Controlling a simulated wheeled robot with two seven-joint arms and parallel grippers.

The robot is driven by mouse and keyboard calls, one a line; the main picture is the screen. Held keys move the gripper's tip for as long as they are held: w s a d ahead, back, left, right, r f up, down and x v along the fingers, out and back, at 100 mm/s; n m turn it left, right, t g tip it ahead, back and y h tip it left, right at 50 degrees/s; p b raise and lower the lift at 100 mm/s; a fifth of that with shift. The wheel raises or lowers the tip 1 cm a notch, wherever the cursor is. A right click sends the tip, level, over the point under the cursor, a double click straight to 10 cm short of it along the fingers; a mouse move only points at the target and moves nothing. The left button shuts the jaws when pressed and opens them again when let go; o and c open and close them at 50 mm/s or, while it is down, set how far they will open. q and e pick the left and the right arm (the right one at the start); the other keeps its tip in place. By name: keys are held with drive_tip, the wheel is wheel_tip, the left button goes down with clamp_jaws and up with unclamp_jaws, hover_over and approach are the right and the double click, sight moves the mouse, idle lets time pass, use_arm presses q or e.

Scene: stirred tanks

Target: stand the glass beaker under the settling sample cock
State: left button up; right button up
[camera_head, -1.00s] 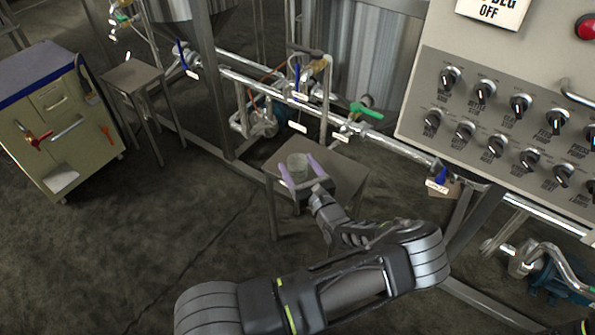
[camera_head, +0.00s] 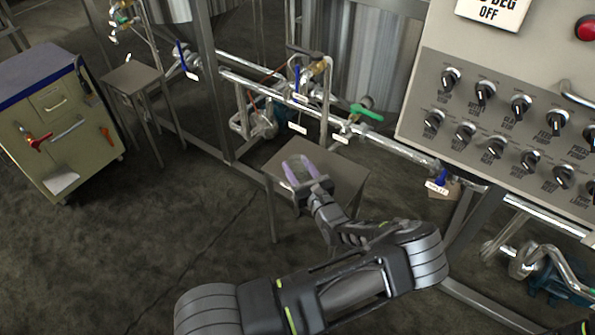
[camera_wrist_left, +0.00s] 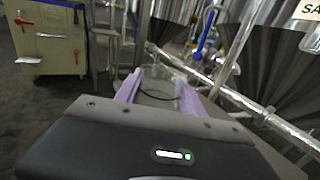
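The clear glass beaker (camera_head: 297,163) is over the top of a small grey steel stand (camera_head: 343,172) in the middle of the head view. My left gripper (camera_head: 300,172) comes to it from the front right, its two purple fingers on opposite sides of the glass and appearing to press on it. In the left wrist view the beaker (camera_wrist_left: 158,88) sits between the fingers (camera_wrist_left: 160,98). I cannot tell whether its base touches the stand. A brass-coloured cock (camera_head: 318,66) is on the pipework behind the stand. Its label is unreadable. My right gripper is out of view.
Pipes with a green-handled valve (camera_head: 366,111) run behind and right of the stand. A second small stand (camera_head: 131,76) and a tool cabinet (camera_head: 60,120) are at the left. A control panel (camera_head: 510,120) fills the upper right. The floor at lower left is clear.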

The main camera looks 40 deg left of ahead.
use_arm(q)
clamp_jaws()
wheel_tip(320, 180, up, 10)
drive_tip(key=p, duration=0.2)
drive_tip(key=shift+p, duration=0.4)
idle(0.6)
